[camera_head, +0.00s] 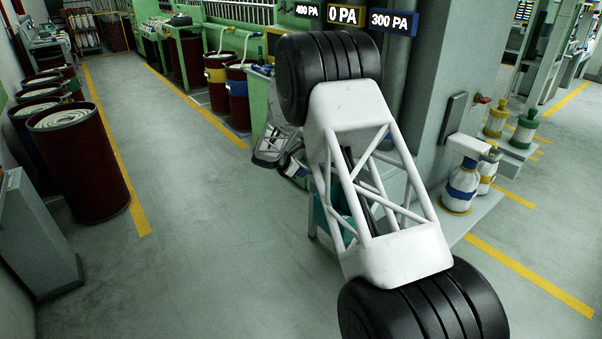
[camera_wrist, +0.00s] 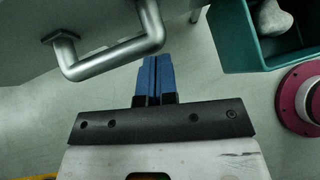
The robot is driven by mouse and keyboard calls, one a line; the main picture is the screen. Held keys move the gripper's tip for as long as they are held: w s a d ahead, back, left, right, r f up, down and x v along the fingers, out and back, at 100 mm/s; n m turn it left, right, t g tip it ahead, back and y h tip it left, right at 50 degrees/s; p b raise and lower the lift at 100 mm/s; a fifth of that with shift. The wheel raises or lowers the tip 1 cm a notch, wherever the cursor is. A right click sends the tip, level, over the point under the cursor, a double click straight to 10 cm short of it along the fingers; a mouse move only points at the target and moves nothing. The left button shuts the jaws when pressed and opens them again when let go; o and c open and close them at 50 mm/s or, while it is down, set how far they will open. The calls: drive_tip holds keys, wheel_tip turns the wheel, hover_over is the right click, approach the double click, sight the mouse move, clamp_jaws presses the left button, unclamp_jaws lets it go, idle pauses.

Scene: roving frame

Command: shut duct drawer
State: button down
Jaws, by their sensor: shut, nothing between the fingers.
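In the wrist view my gripper (camera_wrist: 157,80) has its two blue fingers together, with nothing between them. A silver bar handle (camera_wrist: 112,56) on a grey panel (camera_wrist: 70,18) is just left of and beyond the fingertips; whether they touch is unclear. This panel may be the duct drawer's front; how far the drawer stands open cannot be told. In the head view my arm covers most of that area, and the fingers and handle are hidden there.
A teal bin (camera_wrist: 226,42) holding a pale stone-like lump (camera_wrist: 272,20) is right of the fingers. A magenta flange (camera_wrist: 290,100) lies at the right edge. In the head view, dark red drums (camera_head: 85,170) stand left; the middle floor (camera_head: 190,220) is clear.

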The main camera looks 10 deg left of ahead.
drive_tip(key=s+a+f+v, duration=0.1)
drive_tip(key=f+v, duration=0.1)
drive_tip(key=v, duration=1)
drive_tip(key=shift+a+r, duration=0.25)
drive_tip(key=shift+a, duration=0.2)
drive_tip(key=shift+s+d+r, duration=0.1)
drive_tip(key=s+d+r+m+g+y, duration=0.1)
drive_tip(key=s+d+r+m, duration=0.3)
drive_tip(key=s+d+r, duration=0.4)
drive_tip(key=s+d+r+m+g+y, duration=0.1)
drive_tip(key=s+d+r+m, duration=0.45)
drive_tip(key=d, duration=0.55)
drive_tip(key=s+d+r+m+g+y, duration=0.1)
drive_tip(key=s+d+r+m, duration=0.1)
drive_tip(key=s+d+r, duration=0.6)
drive_tip(key=s+d+r+m+y, duration=0.1)
drive_tip(key=s+d+m, duration=0.2)
drive_tip(key=s+d, duration=0.5)
drive_tip(key=s+d+r+m+y, duration=0.2)
drive_tip(key=s+d+m, duration=0.15)
drive_tip(key=s, duration=0.75)
drive_tip(key=s+d+f+m+y, duration=0.1)
drive_tip(key=s+m, duration=0.2)
drive_tip(key=s, duration=0.6)
drive_tip(key=s+d+f+m+y, duration=0.1)
drive_tip(key=s+m, duration=0.3)
drive_tip(key=s, duration=0.5)
drive_tip(key=shift+s+d+f, duration=0.2)
drive_tip(key=shift+d+f, duration=0.4)
drive_tip(key=shift+f, duration=0.25)
